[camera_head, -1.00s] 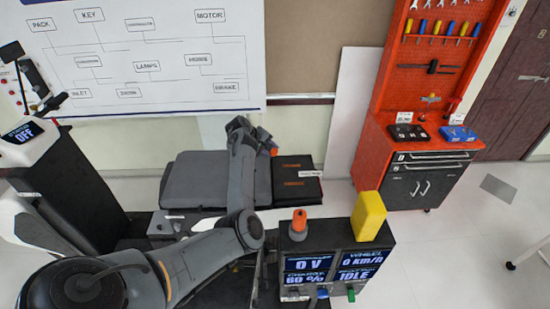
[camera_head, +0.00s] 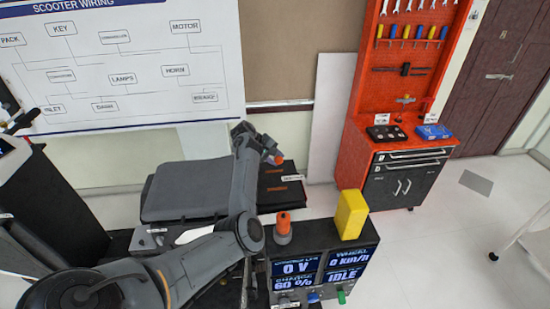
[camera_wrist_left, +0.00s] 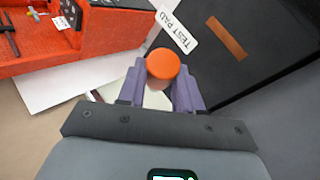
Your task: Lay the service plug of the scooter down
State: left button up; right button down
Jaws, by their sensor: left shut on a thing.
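My left gripper (camera_head: 273,157) is shut on the orange-capped service plug (camera_head: 277,160). The plug's round orange cap (camera_wrist_left: 163,64) shows between the two purple fingers in the left wrist view; its lower part is mostly hidden. The gripper is in the air by the far side of the black test pad (camera_head: 283,190), which has an orange stripe. The pad's "TEST PAD" label (camera_wrist_left: 177,29) is just beyond the plug in the wrist view. Whether the plug touches anything cannot be told. My right gripper is out of view.
A dark meter box (camera_head: 325,262) stands in front, with an orange-topped grey piece (camera_head: 283,228) and a yellow block (camera_head: 350,214) on top. A grey seat-like pad (camera_head: 185,190) lies left of the test pad. A red tool cabinet (camera_head: 362,150) stands behind right.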

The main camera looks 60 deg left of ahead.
pick_arm(q)
jog(key=shift+d+r+p, duration=0.1)
jog(key=shift+r+p, duration=0.05)
jog(key=shift+p, duration=0.15)
jog(key=shift+f+b, duration=2.25)
jog(key=shift+f, duration=1.65)
jog(key=o, duration=1.1)
jog(key=shift+s+r, duration=0.1)
jog(key=v, duration=1)
jog(key=shift+s+r, duration=0.15)
jog(key=shift+r, duration=0.05)
jog(key=shift+r+p, duration=0.15)
jog(key=shift+p, duration=0.15)
